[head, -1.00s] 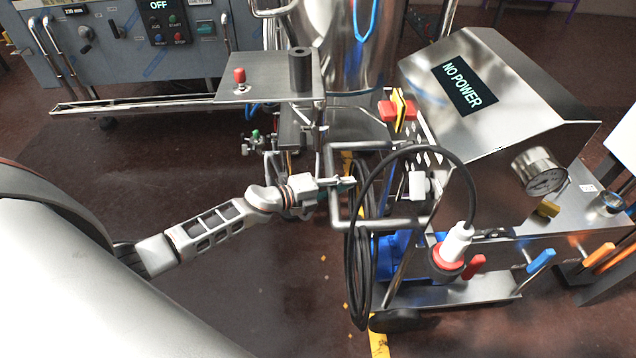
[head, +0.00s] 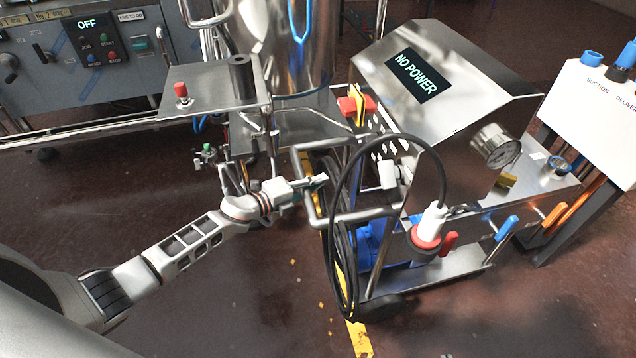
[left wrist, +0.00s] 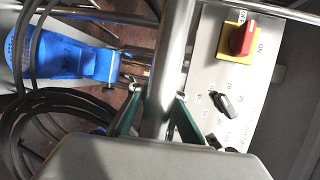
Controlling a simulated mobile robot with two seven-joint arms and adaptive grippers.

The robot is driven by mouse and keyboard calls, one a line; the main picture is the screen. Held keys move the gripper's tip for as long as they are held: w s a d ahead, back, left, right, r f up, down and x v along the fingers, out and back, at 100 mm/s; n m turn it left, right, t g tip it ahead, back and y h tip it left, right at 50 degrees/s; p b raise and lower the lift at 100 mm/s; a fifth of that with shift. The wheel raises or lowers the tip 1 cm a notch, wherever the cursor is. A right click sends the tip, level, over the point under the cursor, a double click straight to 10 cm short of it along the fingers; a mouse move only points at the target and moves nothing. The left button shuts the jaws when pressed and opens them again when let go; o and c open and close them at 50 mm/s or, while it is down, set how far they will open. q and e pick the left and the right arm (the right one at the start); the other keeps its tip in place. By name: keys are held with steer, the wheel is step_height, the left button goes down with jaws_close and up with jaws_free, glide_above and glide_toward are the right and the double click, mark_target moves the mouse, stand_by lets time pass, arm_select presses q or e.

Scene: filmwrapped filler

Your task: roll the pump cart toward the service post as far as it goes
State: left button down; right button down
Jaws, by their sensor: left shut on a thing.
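The pump cart (head: 455,85) is a steel cart with a sloped "NO POWER" display, a round gauge and a blue pump (head: 372,240) low down. My left gripper (head: 318,182) is shut on its bent tube handle (head: 350,217). In the left wrist view the two green-edged fingers (left wrist: 160,112) are on either side of the handle tube (left wrist: 174,55). The service post (head: 592,120), a white panel marked SUCTION and DELIVERY on dark legs, stands to the cart's right. In the picture, the cart's right end is close to the post; I cannot tell if they touch. My right gripper is not in view.
A coiled black cable (head: 340,255) hangs on the cart and leads to a white plug (head: 433,218). The filler (head: 90,60), showing "OFF", and a steel tank (head: 287,45) stand behind left. A yellow floor line (head: 357,340) passes by the cart's wheel.

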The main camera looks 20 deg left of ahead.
arm_select(q)
steer(key=shift+w+r, duration=0.45)
steer(key=shift+r, duration=0.4)
steer(key=c, duration=2)
jaws_free()
steer(key=shift+o, duration=0.9)
steer(key=shift+s, duration=0.15)
steer(key=shift+s+f, duration=0.1)
steer(key=shift+f, duration=0.3)
steer(key=v, duration=1.2)
